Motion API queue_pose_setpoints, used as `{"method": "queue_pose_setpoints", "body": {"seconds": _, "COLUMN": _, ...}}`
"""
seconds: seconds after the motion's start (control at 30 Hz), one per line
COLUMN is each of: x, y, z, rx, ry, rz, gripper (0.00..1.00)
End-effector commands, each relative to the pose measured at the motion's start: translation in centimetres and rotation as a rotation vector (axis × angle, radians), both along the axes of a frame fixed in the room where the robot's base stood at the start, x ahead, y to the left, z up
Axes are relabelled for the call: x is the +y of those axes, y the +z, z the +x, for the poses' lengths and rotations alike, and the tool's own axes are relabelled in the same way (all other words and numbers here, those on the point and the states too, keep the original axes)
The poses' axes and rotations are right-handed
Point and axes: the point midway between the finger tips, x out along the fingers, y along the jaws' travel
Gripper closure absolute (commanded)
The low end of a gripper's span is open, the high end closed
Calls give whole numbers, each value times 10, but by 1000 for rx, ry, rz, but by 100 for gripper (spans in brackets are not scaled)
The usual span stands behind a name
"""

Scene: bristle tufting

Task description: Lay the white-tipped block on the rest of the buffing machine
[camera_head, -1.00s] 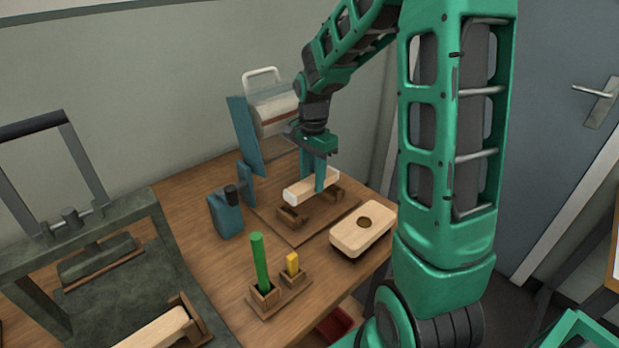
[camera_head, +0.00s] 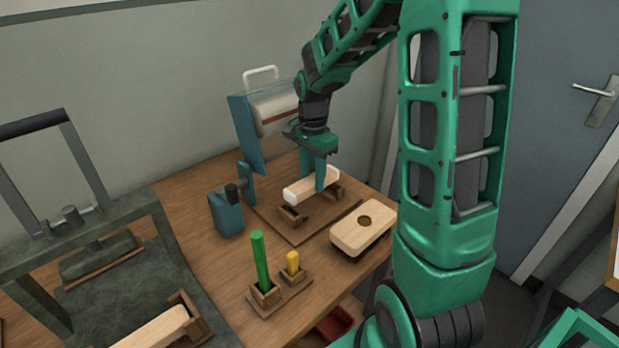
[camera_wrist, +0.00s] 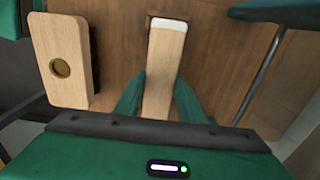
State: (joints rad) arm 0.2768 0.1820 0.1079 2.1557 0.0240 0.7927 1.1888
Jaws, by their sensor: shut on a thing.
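The white-tipped block (camera_head: 310,187) is a pale wooden bar, held roughly level, with its white end toward the left in the head view. In the wrist view the block (camera_wrist: 163,70) runs between the fingers, its white tip at the top. My gripper (camera_head: 319,175) is shut on it, fingers pointing down; it also shows in the wrist view (camera_wrist: 158,98). The buffing machine (camera_head: 250,135) has blue plates and a pale roller. Its rest is a pair of brown wooden cradles (camera_head: 293,217) on a board, under or just beside the block. I cannot tell whether they touch.
A pale wooden piece with a round hole (camera_head: 348,236) lies to the right. A green rod (camera_head: 260,260) and a yellow peg (camera_head: 293,262) stand in wooden sockets at the front. A blue stand (camera_head: 227,215) and a dark green press (camera_head: 100,235) are to the left.

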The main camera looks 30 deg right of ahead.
Motion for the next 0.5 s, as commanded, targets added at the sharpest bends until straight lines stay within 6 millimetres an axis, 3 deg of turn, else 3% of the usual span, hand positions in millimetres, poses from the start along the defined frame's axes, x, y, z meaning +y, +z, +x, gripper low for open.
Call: {"method": "queue_pose_setpoints", "body": {"seconds": 0.5, "x": -1, "y": -14, "z": 0, "rx": 0, "ry": -1, "rz": 0, "gripper": 91}}
